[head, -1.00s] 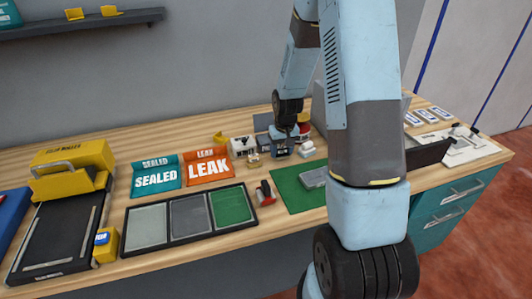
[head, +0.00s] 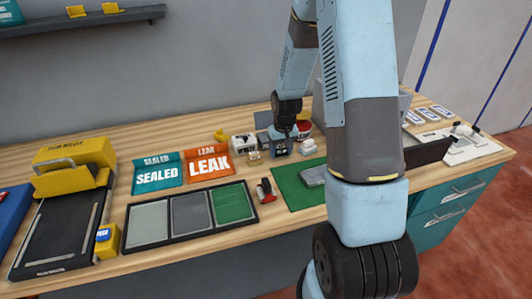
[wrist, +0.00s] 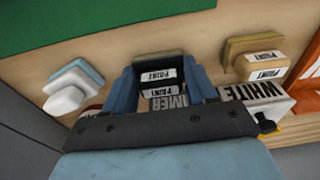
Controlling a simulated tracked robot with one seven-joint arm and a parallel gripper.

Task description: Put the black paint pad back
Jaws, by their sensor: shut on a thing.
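In the wrist view, my gripper (wrist: 163,82) has its two blue fingers closed on the sides of a dark pad (wrist: 158,73) with a white PAINT label and an olive-tan edge. A second PAINT label and a box with partly hidden lettering (wrist: 168,104) show just below it, between the fingers. In the head view, my gripper (head: 281,146) is low over the back of the bench, among the small boxes and pads. The held pad is hard to make out there. I cannot tell whether it touches the bench or the box.
A tan pad (wrist: 258,65) and a box lettered WHITE (wrist: 262,97) are right of my gripper in the wrist view. A white-and-blue pad (wrist: 72,86) is to its left. In the head view, a green mat (head: 300,190), SEALED tray (head: 157,176) and orange LEAK tray (head: 208,164) lie nearby.

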